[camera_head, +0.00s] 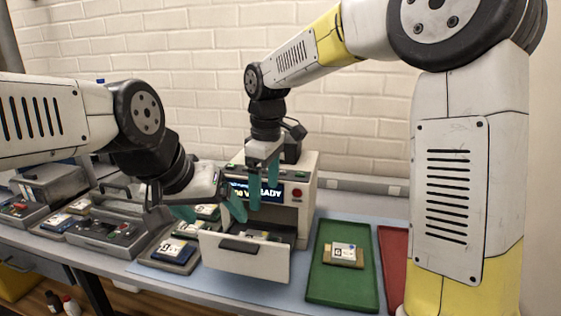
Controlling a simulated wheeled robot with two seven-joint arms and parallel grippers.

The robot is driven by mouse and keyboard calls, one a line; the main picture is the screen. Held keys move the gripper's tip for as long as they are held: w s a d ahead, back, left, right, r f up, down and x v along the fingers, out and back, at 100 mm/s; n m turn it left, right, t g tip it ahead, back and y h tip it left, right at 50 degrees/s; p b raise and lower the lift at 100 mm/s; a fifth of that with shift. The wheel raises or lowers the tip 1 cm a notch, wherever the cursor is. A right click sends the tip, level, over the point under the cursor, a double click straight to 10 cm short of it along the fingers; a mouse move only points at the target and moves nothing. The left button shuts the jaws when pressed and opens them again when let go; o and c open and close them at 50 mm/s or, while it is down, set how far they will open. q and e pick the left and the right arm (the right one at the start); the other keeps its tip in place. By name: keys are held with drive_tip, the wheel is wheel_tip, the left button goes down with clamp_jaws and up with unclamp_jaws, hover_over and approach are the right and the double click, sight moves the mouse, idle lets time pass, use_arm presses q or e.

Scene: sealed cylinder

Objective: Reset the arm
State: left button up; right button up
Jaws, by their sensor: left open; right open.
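My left gripper (210,212) reaches in from the left. Its teal fingers are spread apart, with no object visible between them, beside the left front of a white machine (304,212). My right gripper (264,186) hangs down from above, in front of the machine's lit display. Its teal fingers are apart and I see nothing held between them. The machine's drawer (265,262) is pulled out at the front, and something lies inside, partly hidden by the front panel. My arms hide part of the machine.
A green tray (317,285) holds a small labelled block (343,254). A red tray (393,262) is partly hidden by my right arm. Grey holders with labelled items (175,250) and grey devices (110,228) crowd the left of the table.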

drive_tip(key=s+d+r+m+t, duration=0.1)
drive_tip(key=s+d+m+t, duration=0.1)
drive_tip(key=s+d+m, duration=0.5)
drive_tip(key=s+d+r+m+t+y, duration=0.1)
drive_tip(key=s+d+m, duration=0.5)
drive_tip(key=d, duration=0.7)
drive_tip(key=s+r+t, duration=0.1)
drive_tip(key=s+t, duration=0.1)
drive_tip(key=shift+s+d+m+t+y, duration=0.25)
drive_tip(key=shift+m+t+y, duration=0.05)
drive_tip(key=shift+m, duration=0.1)
